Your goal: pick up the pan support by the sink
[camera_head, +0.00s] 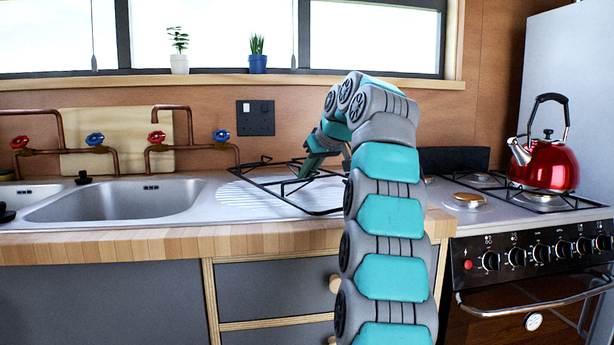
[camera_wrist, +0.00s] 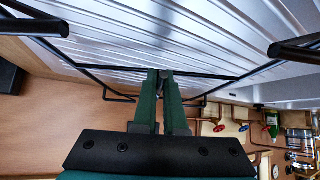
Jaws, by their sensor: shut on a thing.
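The pan support (camera_head: 262,181) is a black wire frame on the ribbed draining board (camera_head: 240,196), to the right of the sink basin (camera_head: 120,203). My gripper (camera_head: 318,168) reaches down to it from my teal and grey arm. In the wrist view the two green fingers of my gripper (camera_wrist: 166,76) are close together on a black bar of the pan support (camera_wrist: 92,76). The frame lies on or just above the ribbed metal; I cannot tell if it touches. My arm hides the frame's right part in the head view.
The stove (camera_head: 470,200) with a red kettle (camera_head: 545,165) stands to the right. Copper pipes with taps (camera_head: 157,137) rise behind the sink. A black socket (camera_head: 255,118) is on the back wall. Two potted plants stand on the window sill (camera_head: 215,80).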

